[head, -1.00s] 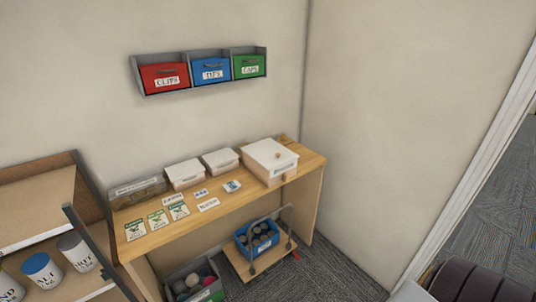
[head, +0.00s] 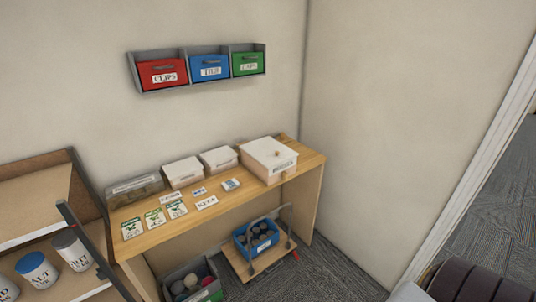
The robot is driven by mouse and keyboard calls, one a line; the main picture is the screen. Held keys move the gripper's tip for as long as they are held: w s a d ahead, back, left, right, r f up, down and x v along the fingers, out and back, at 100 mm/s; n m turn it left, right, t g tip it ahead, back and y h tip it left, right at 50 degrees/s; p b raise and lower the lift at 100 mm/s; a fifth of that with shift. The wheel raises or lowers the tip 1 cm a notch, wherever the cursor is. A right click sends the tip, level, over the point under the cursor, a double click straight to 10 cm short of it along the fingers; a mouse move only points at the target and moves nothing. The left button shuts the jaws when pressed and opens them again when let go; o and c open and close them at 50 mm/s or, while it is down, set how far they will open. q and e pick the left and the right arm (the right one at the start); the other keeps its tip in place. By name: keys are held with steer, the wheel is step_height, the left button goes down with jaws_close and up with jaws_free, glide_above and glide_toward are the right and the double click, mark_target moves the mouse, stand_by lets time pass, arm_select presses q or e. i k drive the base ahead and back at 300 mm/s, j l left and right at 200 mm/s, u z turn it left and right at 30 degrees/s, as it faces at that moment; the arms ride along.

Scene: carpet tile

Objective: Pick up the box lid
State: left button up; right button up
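A large white box with a lid (head: 269,153) stands at the right end of the wooden table (head: 230,205). Its lid has a small brown knob, and a label shows on its front. Two smaller white lidded boxes stand to its left: one in the middle (head: 218,158) and one further left (head: 183,171). All their lids look closed. I cannot tell which box the task means. Neither of my grippers shows in the head view.
Cards and labels (head: 155,217) lie along the table's front, beside a clear container (head: 135,189). A shelf with cans (head: 37,269) stands at left. Below are a cart with a blue bin (head: 257,238) and a grey bin (head: 192,283). Wall bins (head: 211,68) hang above.

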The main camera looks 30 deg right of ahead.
mark_target(267, 151)
steer(key=i+l+u, duration=0.15)
steer(key=l, duration=0.5)
steer(key=i+l+u, duration=0.15)
steer(key=l, duration=0.5)
steer(key=i+l+u, duration=0.15)
steer(key=l, duration=0.5)
steer(key=l+u, duration=0.15)
steer(key=l, duration=0.55)
steer(key=i, duration=0.05)
